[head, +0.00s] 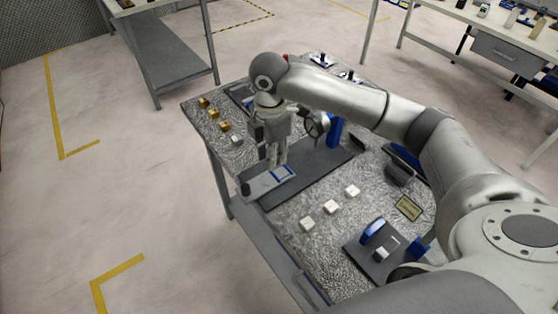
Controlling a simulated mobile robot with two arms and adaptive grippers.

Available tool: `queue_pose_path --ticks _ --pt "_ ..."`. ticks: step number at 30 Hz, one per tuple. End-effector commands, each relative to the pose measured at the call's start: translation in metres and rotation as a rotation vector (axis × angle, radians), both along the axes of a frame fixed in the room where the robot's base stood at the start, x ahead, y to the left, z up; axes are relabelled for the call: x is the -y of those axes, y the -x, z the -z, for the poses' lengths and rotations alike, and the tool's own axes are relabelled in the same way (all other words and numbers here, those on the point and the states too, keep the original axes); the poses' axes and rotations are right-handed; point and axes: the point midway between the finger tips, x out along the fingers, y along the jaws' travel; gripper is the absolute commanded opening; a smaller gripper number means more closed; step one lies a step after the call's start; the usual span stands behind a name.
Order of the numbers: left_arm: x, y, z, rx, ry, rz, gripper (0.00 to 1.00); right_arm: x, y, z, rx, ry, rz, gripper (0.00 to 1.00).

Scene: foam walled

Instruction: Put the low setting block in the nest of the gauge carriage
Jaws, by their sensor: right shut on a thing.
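My right gripper (276,163) points down at the gauge carriage (262,187), a grey slide with a blue-edged nest (284,172) and a black knob (245,188) at its near left end. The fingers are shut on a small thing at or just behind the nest. The fingers hide it, so I cannot tell which block it is or whether it touches the nest. The round dial gauge (317,124) stands just right of the gripper on a blue post (334,132). My left gripper is not in view.
Several brass-coloured blocks (213,114) and a pale block (236,140) line the table's left edge. Three white blocks (330,206) lie in front of the gauge base (318,165). A dark fixture (362,258) with blue uprights stands front right. A tan plate (408,208) lies at right.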

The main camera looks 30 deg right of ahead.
Motion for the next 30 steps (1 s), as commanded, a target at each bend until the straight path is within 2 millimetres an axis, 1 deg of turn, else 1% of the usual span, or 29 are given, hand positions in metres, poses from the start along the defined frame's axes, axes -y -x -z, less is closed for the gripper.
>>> queue_pose_path --ticks 1,6,13,14,16,19,22,30 --pt "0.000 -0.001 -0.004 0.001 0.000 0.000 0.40 0.006 -0.002 0.011 -0.009 0.002 0.001 0.00" --pt "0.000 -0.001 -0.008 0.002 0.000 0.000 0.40 0.021 -0.014 0.035 -0.006 0.001 0.000 0.00" --pt "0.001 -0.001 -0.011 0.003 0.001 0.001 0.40 0.032 -0.022 0.050 -0.005 0.002 -0.001 0.00" --pt "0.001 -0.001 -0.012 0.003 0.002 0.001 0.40 0.034 -0.024 0.054 -0.006 0.002 0.000 0.00" --pt "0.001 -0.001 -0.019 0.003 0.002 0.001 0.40 0.032 -0.022 0.064 -0.009 0.001 -0.003 0.00" --pt "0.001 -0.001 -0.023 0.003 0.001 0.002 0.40 0.032 -0.023 0.076 -0.005 0.001 -0.004 0.00" --pt "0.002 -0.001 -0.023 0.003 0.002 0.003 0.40 0.032 -0.023 0.082 -0.004 0.001 -0.004 0.00" --pt "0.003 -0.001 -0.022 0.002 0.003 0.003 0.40 0.032 -0.023 0.084 -0.003 0.000 -0.003 0.00"
